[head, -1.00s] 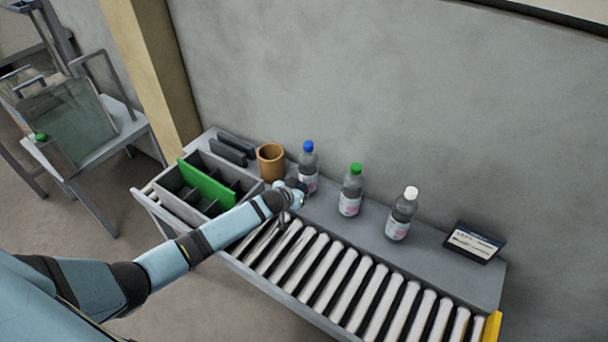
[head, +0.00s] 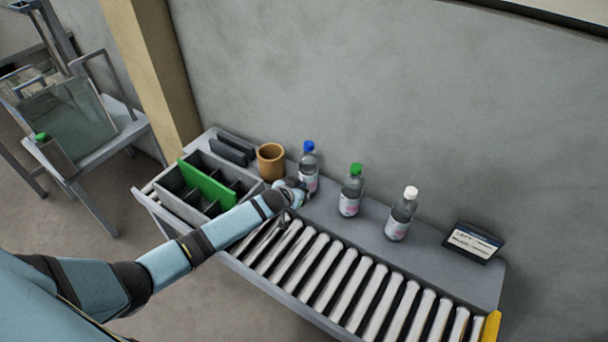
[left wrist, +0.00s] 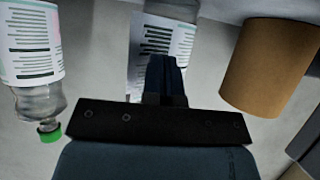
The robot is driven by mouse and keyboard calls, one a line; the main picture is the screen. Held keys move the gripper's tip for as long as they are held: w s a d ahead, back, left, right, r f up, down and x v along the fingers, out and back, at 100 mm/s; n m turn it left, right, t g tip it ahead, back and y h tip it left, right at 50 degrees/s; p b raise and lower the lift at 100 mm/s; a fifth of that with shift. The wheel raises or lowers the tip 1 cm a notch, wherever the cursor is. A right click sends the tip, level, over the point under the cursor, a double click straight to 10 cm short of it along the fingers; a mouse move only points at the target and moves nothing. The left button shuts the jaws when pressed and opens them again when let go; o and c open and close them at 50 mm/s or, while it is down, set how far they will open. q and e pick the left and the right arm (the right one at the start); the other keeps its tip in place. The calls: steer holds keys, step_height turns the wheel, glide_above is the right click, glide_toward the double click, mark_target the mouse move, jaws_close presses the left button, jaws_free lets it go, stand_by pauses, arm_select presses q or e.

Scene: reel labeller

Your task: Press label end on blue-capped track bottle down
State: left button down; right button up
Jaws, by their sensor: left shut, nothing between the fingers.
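The blue-capped bottle (head: 309,160) stands upright on the grey shelf, with a printed label around its lower body. My left gripper (head: 304,190) is at the label's height, just in front of this bottle. In the left wrist view the shut fingers (left wrist: 166,68) point at the bottle's label (left wrist: 178,38) and cover part of it. The bottle's cap is out of that view. My right gripper is in neither view.
A brown cup (head: 271,162) stands close left of the bottle. A green-capped bottle (head: 351,190) and a white-capped bottle (head: 401,214) stand to its right. A divided crate (head: 188,208) sits at the left of the roller track (head: 328,268). A sign (head: 473,243) stands at the right.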

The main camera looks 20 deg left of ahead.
arm_select(q)
steer(key=shift+d, duration=0.6)
stand_by(0.6)
steer(key=shift+s, duration=0.1)
steer(key=shift+s+a+p, duration=0.15)
steer(key=shift+s+p, duration=0.7)
steer(key=shift+s, duration=0.15)
steer(key=shift+s+a+p, duration=0.15)
steer(key=shift+s+p, duration=0.35)
steer(key=shift+s, duration=0.4)
steer(key=shift+s+a+p, duration=0.1)
steer(key=shift+s+p, duration=0.4)
steer(key=shift+s, duration=0.5)
